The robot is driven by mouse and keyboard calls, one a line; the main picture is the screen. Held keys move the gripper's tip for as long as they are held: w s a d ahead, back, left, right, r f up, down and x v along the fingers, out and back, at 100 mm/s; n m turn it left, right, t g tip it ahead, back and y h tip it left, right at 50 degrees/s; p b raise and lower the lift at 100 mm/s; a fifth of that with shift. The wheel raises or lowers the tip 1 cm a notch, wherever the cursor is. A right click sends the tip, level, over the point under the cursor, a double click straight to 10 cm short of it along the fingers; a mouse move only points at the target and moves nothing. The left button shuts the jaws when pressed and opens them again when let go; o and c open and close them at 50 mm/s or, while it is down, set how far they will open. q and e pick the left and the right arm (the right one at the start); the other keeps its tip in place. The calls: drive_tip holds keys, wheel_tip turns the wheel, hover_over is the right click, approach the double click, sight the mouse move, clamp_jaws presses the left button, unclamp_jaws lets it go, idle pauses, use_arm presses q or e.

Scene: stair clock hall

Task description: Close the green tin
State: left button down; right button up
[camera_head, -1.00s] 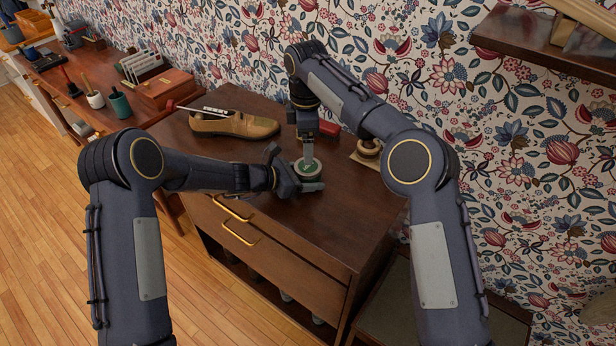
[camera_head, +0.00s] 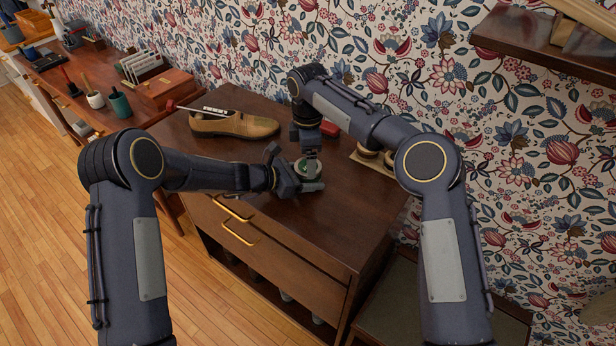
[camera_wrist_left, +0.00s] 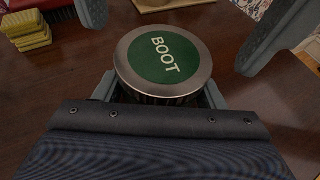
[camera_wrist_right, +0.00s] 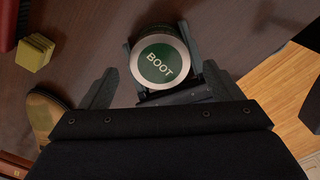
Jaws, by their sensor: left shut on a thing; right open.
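The green tin (camera_head: 301,171) stands on the dark wooden cabinet top. In the left wrist view its round lid (camera_wrist_left: 163,58), green with a silver rim and the word BOOT, lies on top of the tin. The lid also shows face-on in the right wrist view (camera_wrist_right: 160,62). I cannot tell whether it is pressed fully down. My left gripper (camera_head: 298,172) is shut around the tin's body from the side, below the lid. My right gripper (camera_head: 312,157) points down over the tin, its fingers (camera_wrist_right: 160,72) spread wide and empty, partly hiding the lid in the head view.
A tan shoe (camera_head: 235,125) lies behind the tin to the left. A red object (camera_head: 330,128) and a pale board with round items (camera_head: 372,158) are behind and to the right. Yellow blocks (camera_wrist_right: 38,52) are stacked nearby. The cabinet's front right top (camera_head: 350,225) is clear.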

drive_tip(key=shift+f, duration=1.05)
drive_tip(key=c, duration=1)
drive_tip(key=m, duration=0.3)
drive_tip(key=shift+c, duration=0.2)
drive_tip(key=o, duration=1.1)
drive_tip(key=shift+r, duration=0.1)
drive_tip(key=shift+r, duration=2.15)
